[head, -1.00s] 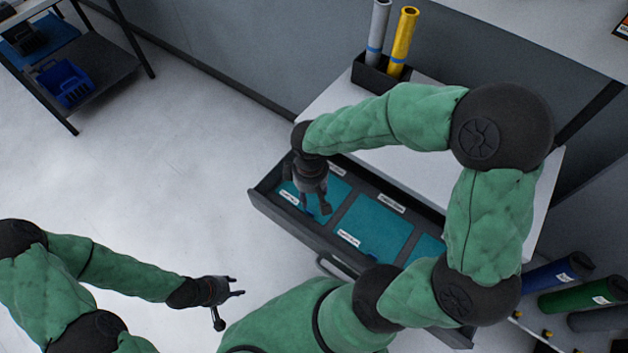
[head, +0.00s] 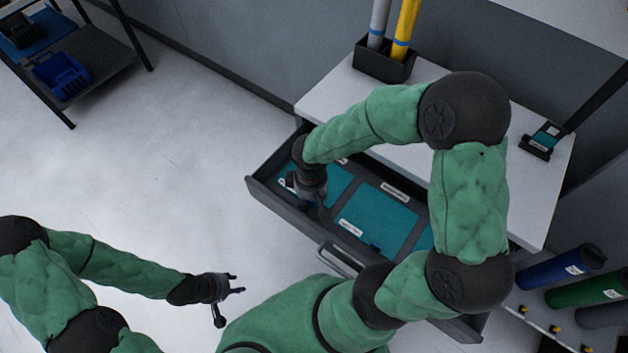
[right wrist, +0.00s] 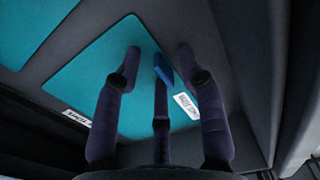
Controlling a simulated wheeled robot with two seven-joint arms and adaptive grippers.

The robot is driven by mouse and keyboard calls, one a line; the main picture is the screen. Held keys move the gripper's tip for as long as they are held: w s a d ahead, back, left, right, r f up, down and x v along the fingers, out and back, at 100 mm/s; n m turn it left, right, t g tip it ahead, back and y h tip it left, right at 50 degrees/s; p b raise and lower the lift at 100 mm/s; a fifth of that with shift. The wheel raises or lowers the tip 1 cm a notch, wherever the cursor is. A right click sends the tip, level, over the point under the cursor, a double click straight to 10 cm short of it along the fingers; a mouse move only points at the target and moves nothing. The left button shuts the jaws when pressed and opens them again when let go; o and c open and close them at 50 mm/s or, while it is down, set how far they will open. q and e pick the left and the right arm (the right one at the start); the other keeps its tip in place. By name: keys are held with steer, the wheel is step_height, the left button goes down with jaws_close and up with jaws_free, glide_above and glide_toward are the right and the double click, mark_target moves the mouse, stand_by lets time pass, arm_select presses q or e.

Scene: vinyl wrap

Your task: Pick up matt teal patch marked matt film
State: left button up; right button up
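A teal patch (head: 334,180) lies in the left compartment of the open drawer (head: 262,197), partly hidden by my right gripper (head: 318,212). It fills much of the right wrist view (right wrist: 90,78), with white labels (right wrist: 77,117) beside it that I cannot read. A small blue piece (right wrist: 164,72) shows at my middle finger. My right gripper is over this patch, fingers apart; contact is unclear. A second teal patch (head: 378,219) lies in the middle compartment, and a third (head: 425,239) is partly hidden by my arm. My left gripper (head: 236,283) is open and empty over the floor.
The drawer walls and dividers stand close around the patches. A white worktop (head: 335,88) is above the drawer, with a black holder (head: 381,66) of rolls and a small dark device (head: 541,141). Blue and green rolls (head: 560,269) are at the right.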

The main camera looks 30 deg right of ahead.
jaws_close()
steer(key=shift+r, duration=0.15)
